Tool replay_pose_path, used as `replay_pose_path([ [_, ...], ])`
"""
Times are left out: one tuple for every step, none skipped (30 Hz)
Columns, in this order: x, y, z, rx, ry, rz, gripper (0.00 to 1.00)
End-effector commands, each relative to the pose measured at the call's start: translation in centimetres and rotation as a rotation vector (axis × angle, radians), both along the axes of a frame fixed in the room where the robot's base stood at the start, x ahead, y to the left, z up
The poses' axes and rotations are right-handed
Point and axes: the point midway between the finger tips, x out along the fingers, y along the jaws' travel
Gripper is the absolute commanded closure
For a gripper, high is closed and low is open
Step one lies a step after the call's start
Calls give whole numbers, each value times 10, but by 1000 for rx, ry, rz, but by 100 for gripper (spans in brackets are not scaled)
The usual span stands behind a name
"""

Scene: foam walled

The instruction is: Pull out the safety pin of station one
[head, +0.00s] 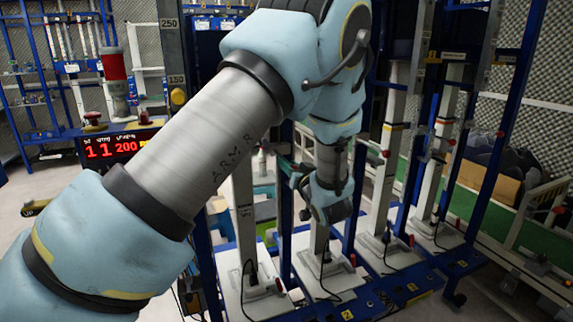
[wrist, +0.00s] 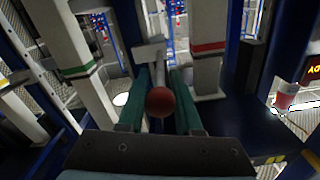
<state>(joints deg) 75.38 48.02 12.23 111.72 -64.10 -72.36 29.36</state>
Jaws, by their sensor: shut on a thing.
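In the wrist view, a red ball knob (wrist: 160,102), the head of the safety pin, sits between the green fingers of my gripper (wrist: 159,76). The gripper is shut on the pin. Its thin shaft runs away from me towards a pale bracket (wrist: 148,53) between two white columns. I cannot tell whether the shaft is still inside a hole. In the head view, my gripper (head: 284,164) is small and partly hidden by my wrist, in front of the rack beside a white column (head: 243,205). The pin is not clear there.
Several white columns stand on pale base plates (head: 332,277) in a blue rack, with other red knobs (head: 386,153) to the right. A red digital display (head: 112,148) is at the left. In the wrist view, columns with green (wrist: 78,70) and red bands (wrist: 208,47) flank the fingers.

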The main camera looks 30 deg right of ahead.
Motion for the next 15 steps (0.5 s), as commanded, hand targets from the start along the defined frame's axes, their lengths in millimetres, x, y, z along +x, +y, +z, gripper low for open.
replay_pose_path([
  [-3, -1, -1, 1, 3, -2, 100],
  [-3, -1, -1, 1, 3, -2, 100],
  [-3, -1, -1, 1, 4, -2, 100],
  [-3, -1, -2, 1, 4, -2, 100],
  [-3, -1, -2, 2, 4, -3, 100],
  [-3, -1, -2, 2, 4, -3, 62],
  [-3, -1, -2, 1, 4, -3, 59],
  [-3, -1, -2, 2, 4, -3, 55],
  [-3, -1, -2, 1, 4, -2, 51],
  [-3, -1, -1, 1, 4, -2, 48],
  [-2, 0, -1, 1, 4, -2, 44],
  [-2, 0, -1, 1, 4, -2, 40],
  [-2, 0, -1, 1, 3, -1, 36],
  [-2, 0, -1, 1, 3, -1, 36],
  [-2, 0, -1, 1, 3, -1, 36],
])
